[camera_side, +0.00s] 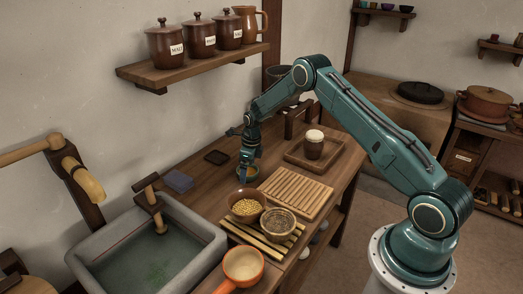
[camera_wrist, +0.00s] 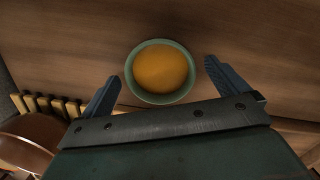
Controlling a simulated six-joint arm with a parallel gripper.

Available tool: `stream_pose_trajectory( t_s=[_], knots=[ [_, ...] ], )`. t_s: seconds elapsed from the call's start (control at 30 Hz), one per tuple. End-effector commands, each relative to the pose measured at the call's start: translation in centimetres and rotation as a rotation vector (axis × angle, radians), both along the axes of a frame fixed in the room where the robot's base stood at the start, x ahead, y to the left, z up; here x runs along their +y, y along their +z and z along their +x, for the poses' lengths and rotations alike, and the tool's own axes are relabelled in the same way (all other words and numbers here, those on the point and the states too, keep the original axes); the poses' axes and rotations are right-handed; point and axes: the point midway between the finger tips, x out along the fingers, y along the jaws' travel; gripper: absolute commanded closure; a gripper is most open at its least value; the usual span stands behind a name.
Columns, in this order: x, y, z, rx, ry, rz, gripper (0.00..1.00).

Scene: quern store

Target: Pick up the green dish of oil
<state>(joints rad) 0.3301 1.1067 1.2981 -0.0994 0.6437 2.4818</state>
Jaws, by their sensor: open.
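The green dish (camera_wrist: 131,84), a small round bowl with a pale green rim, holds orange-yellow oil and stands on the wooden counter. In the side view the dish (camera_side: 254,174) shows only in part under my gripper (camera_side: 248,166). In the wrist view my gripper (camera_wrist: 160,85) is open, with one finger to the left of the dish and one to the right. The fingertips point past its near side, and gaps show between both fingers and the rim. I cannot tell how far above the counter the fingertips are.
A slatted board (camera_side: 291,191) lies right of the dish. In front stand a bowl of yellow grain (camera_side: 246,207) and another bowl (camera_side: 278,222) on a slatted rack. A blue cloth (camera_side: 179,181) lies left, near the stone sink (camera_side: 207,258).

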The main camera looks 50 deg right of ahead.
Motion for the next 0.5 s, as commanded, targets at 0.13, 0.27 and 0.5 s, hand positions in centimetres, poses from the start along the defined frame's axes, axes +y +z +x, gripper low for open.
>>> stream_pose_trajectory(
  t_s=[0.13, 0.27, 0.5],
  knots=[
    [0.0, 0.02, 0.0, 0.0, 0.0, 0.0, 0.26],
    [0.0, 0.02, -0.01, 0.0, 0.0, 0.0, 0.52],
    [-0.02, 0.07, 0.03, -0.001, 0.0, -0.001, 0.53]
  ],
)
